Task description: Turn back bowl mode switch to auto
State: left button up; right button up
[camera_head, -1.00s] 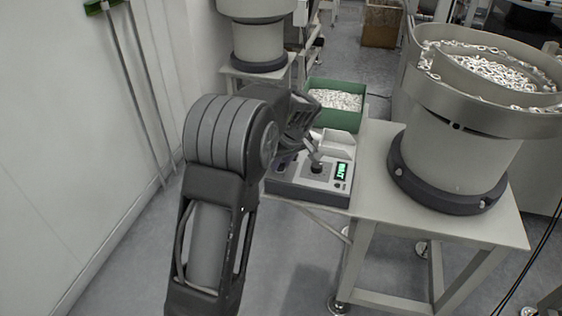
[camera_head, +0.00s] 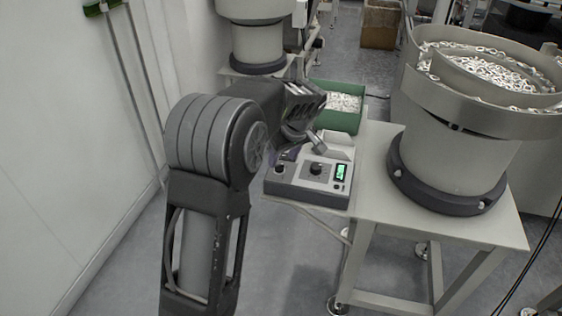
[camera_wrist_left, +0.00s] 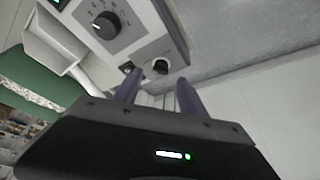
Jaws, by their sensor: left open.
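The grey bowl control box (camera_head: 308,188) sits on the near left corner of the table. Its panel has a large black dial (camera_head: 317,169), a small black switch knob (camera_head: 279,169) near the left edge and a lit green display (camera_head: 341,172) too small to read. My left gripper (camera_head: 302,140) is open and empty just above the back left of the box. In the left wrist view, its two dark fingers (camera_wrist_left: 160,82) point toward the small switch knob (camera_wrist_left: 161,66), apart from it as far as I can tell. The numbered dial (camera_wrist_left: 106,25) shows there too. The switch's setting is unclear.
A green bin (camera_head: 347,118) of pale parts stands behind the box. A large feeder bowl (camera_head: 455,165) stands on the table (camera_head: 385,222) to the right, and another feeder (camera_head: 259,45) behind. A white wall is at left.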

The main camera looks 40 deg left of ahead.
pick_arm(q)
jog(key=shift+v, duration=1.85)
